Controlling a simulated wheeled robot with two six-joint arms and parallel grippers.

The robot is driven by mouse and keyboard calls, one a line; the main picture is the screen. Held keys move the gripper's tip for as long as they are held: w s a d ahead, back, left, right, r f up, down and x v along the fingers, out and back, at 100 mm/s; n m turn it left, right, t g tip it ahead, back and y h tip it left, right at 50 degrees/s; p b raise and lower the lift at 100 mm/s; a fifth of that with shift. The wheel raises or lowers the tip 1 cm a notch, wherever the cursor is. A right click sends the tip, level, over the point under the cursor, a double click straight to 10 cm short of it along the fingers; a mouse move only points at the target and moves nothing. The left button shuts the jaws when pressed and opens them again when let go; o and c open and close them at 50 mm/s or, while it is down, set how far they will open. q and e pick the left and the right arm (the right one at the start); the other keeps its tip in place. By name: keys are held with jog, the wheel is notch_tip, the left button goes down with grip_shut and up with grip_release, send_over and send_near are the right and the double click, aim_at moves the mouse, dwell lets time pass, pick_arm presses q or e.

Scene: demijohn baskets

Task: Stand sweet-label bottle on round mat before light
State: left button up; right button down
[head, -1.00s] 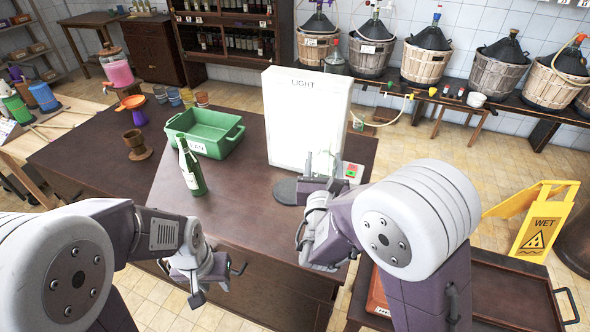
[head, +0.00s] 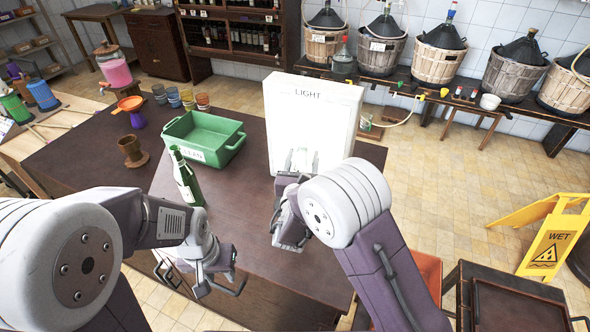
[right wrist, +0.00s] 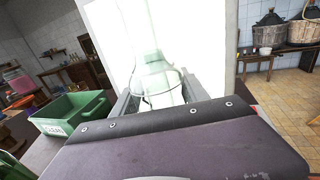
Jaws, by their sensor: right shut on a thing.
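My right gripper (head: 291,190) is in front of the white light box (head: 315,115), which is marked LIGHT. In the right wrist view its fingers (right wrist: 160,97) are shut on a clear, pale bottle (right wrist: 153,72), seen against the bright panel (right wrist: 205,45). The bottle looks roughly upright; its base and any label are hidden. The round mat is hidden behind my right arm and gripper. A green bottle (head: 186,182) with a pale label stands upright on the table left of the light; its label is unreadable. My left gripper (head: 203,282) looks open and empty near the table's front edge.
A green crate (head: 203,138) marked CLEAN sits left of the light; it also shows in the right wrist view (right wrist: 70,115). A brown cup (head: 131,150) and several colored cups stand further left. A yellow WET sign (head: 548,245) stands on the floor at right. The table middle is bare.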

notch_tip(320, 180, down, 6)
jog(key=w+a, duration=0.2)
jog(key=shift+r+p, duration=0.15)
jog(key=shift+p, duration=0.15)
jog(key=c, duration=0.6)
grip_release()
jog(key=s, duration=0.4)
jog(key=s+a+b, duration=0.1)
jog(key=s, duration=0.7)
jog(key=shift+a+b, duration=0.4)
